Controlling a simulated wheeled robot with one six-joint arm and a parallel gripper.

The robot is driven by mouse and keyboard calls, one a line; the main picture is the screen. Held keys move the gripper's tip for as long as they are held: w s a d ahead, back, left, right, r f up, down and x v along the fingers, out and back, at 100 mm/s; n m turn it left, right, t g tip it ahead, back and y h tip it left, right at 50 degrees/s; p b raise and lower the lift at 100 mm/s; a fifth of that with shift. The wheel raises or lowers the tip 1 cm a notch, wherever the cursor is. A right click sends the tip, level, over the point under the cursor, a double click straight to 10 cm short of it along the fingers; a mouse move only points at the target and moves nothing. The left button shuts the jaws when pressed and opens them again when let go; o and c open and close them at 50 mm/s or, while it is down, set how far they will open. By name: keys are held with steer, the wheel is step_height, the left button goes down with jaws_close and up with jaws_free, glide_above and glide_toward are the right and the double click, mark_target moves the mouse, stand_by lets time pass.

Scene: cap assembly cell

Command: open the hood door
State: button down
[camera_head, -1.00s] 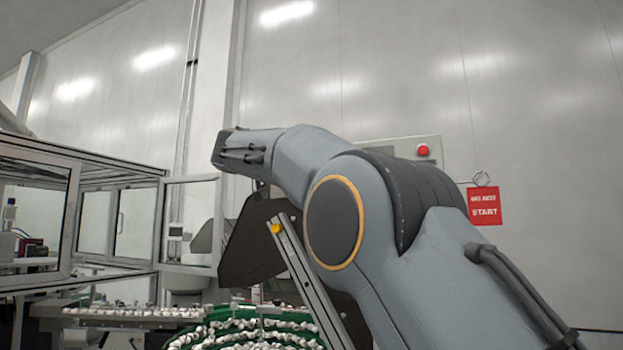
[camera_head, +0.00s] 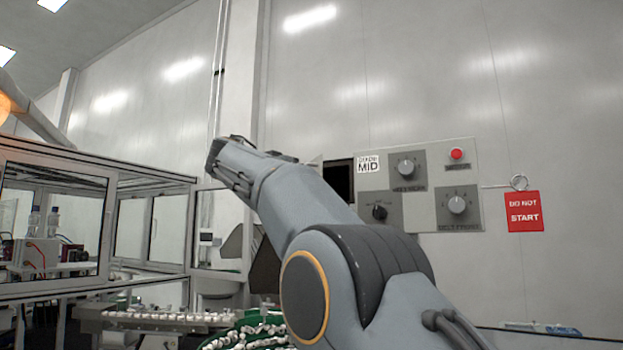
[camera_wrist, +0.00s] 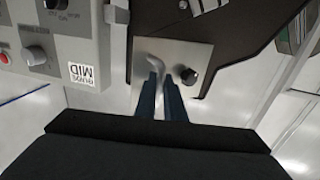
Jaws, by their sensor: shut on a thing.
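In the wrist view my gripper (camera_wrist: 160,80) reaches two blue fingers up to a brushed metal plate on a dark hood (camera_wrist: 217,20). The fingers are close together, shut on a small pale handle (camera_wrist: 155,62) at the plate. A black knob (camera_wrist: 188,77) sits just right of the fingertips. In the head view part of the dark hood (camera_head: 263,268) shows behind my arm, which covers the rest. My gripper is hidden there. I cannot tell how far the door is open.
A control panel (camera_head: 440,158) with dials and a red button is on the back wall, with a red sign (camera_head: 523,212) at its right. A green bowl feeder (camera_head: 250,322) with white caps stands below. A glazed machine frame (camera_head: 100,268) is at left.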

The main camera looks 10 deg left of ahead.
steer(key=shift+s+a, duration=0.1)
steer(key=shift+a, duration=0.1)
steer(key=c, duration=2.1)
jaws_free()
steer(key=shift+b+v, duration=1.85)
steer(key=shift+v, duration=2)
